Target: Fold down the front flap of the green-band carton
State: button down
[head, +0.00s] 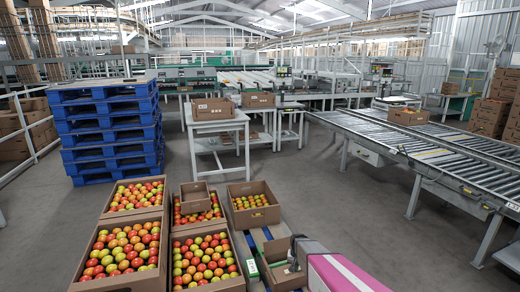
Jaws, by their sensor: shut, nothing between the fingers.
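An open brown carton (271,252) stands at the bottom middle, right of the tomato crates. A green strip shows at it, and I take it for the green-band carton. My gripper (292,266) is small and dark at this carton, at the end of my white and magenta arm. It is shut with nothing in it. I cannot tell whether it touches a flap. My arm hides the carton's right side, and the front flap's position is not clear.
Open cartons of red and green tomatoes (118,251) fill the lower left, with a small empty box (195,197) on top. Blue pallets (110,130) are stacked behind. A roller conveyor (430,155) runs along the right. A white table (217,122) stands mid-floor; grey floor lies between.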

jog(key=shift+f, duration=0.15)
jog(key=shift+r, duration=0.2)
jog(key=shift+r, duration=3.35)
jog(key=s+r+n, duration=0.2)
jog(key=s+r, duration=1.9)
jog(key=r, duration=0.1)
jog(key=shift+s+r, duration=0.15)
jog(key=shift+r, duration=0.25)
